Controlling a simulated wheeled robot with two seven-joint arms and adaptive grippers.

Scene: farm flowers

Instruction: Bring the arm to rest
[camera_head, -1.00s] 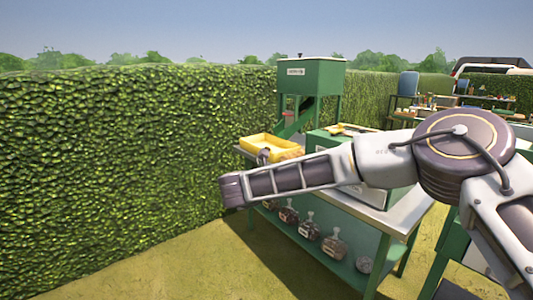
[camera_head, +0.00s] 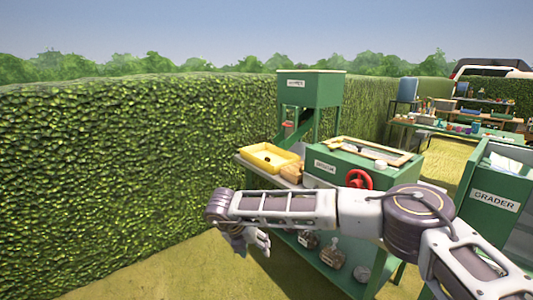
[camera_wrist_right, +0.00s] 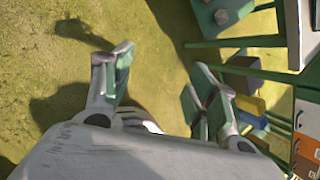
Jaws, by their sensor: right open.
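My right arm reaches in from the right in the head view, across the front of the green bench (camera_head: 318,262). Its gripper (camera_head: 256,244) hangs below the wrist at the arm's left end, over the grass beside the bench. In the right wrist view the two fingers of this gripper (camera_wrist_right: 160,68) stand wide apart. Only grass shows between them, and the gripper is empty. My left gripper is in neither view.
The bench bears a yellow tray (camera_head: 268,157), a green box with a red handwheel (camera_head: 359,180) and a hopper machine (camera_head: 310,87). The green grader (camera_head: 493,200) stands at right. A hedge (camera_head: 110,170) lines the left. Grass in front is open.

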